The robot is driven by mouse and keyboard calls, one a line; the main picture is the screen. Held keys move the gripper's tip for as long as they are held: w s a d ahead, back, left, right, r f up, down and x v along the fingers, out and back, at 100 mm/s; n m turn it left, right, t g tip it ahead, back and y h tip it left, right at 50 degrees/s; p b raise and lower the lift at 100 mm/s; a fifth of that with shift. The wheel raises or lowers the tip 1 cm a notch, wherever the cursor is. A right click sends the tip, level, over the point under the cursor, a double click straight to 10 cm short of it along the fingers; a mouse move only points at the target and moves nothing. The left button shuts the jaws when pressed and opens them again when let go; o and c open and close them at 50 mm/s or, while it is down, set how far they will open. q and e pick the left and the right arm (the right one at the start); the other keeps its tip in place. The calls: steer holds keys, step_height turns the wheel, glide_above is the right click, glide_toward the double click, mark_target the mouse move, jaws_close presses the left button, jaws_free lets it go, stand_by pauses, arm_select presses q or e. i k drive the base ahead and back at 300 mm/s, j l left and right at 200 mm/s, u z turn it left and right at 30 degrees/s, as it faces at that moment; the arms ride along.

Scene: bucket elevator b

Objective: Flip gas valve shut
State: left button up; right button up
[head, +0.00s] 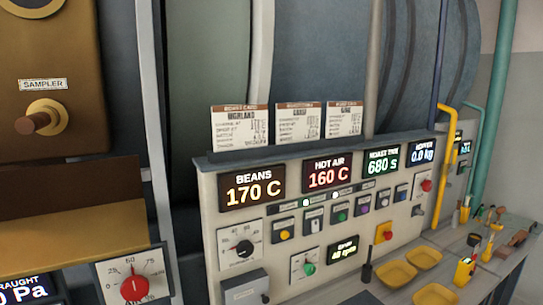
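No part is labelled as a gas valve that I can read. A yellow pipe (443,165) runs down the right end of the control panel (215,190) and bends at its top. A small yellow block with a red part (384,233) sits low on the panel's right side; I cannot tell whether it is a valve, or its position. A red button (426,185) is higher up near the panel's right end. Neither of my grippers is in view.
Displays read beans 170 C (251,188) and hot air 160 C (327,172). Several yellow trays (397,272) and small tools (490,240) lie on the grey bench at right. A brown sampler housing (50,110) and a red-knob dial (134,287) are at left.

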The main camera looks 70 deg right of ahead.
mark_target(455, 157)
steer(key=k+z, duration=0.3)
steer(key=k+l+z, duration=0.25)
steer(key=l+z, duration=0.1)
steer(key=z, duration=0.35)
steer(key=l+z, duration=0.15)
steer(key=z, duration=0.25)
steer(key=l+z, duration=0.1)
steer(key=z, duration=0.35)
steer(key=l+z, duration=0.15)
steer(key=z, duration=0.25)
steer(key=l+z, duration=0.1)
steer(key=z, duration=0.35)
steer(key=i+l, duration=1.45)
steer(key=k+l+z, duration=0.05)
steer(key=l, duration=0.05)
